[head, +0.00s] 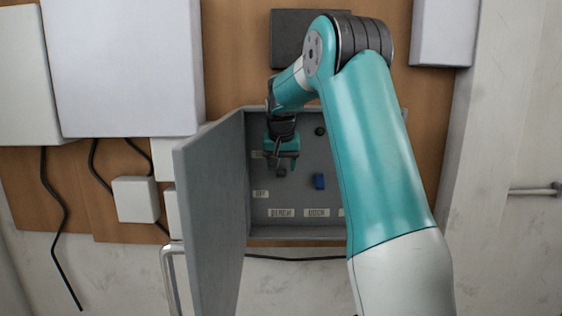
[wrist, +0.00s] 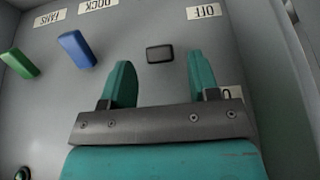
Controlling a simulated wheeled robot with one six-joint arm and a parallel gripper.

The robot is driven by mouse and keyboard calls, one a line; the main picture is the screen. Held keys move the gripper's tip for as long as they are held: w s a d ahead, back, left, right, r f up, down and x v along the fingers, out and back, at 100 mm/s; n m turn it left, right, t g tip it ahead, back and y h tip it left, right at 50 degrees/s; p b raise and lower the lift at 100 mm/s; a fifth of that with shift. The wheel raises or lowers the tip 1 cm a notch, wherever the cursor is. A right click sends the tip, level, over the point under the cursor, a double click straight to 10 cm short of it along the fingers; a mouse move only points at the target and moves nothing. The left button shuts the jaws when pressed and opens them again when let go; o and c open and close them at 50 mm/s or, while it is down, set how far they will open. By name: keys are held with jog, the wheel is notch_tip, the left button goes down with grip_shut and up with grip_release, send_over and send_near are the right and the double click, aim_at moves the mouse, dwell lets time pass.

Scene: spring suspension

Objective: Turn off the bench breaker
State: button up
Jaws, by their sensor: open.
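The grey breaker box (head: 300,232) stands open on the wall. A small black lever (wrist: 160,53) shows nearly end-on in the wrist view, between and just beyond my fingertips; it also shows in the head view (head: 280,173). It is above the leftmost bottom label (head: 281,212), which seems to start with B but is blurred. An OFF label (wrist: 206,12) shows upside down in the wrist view; in the head view it is low left (head: 260,194). My gripper (wrist: 160,70) is open with nothing between its fingers; it also shows in the head view (head: 281,163). Contact with the lever is not visible.
The box door (head: 212,200) hangs open at left. My arm hides the box's right part.

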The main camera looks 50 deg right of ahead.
jog(key=shift+p+x, duration=0.3)
jog(key=shift+x, duration=0.95)
jog(key=c, duration=0.9)
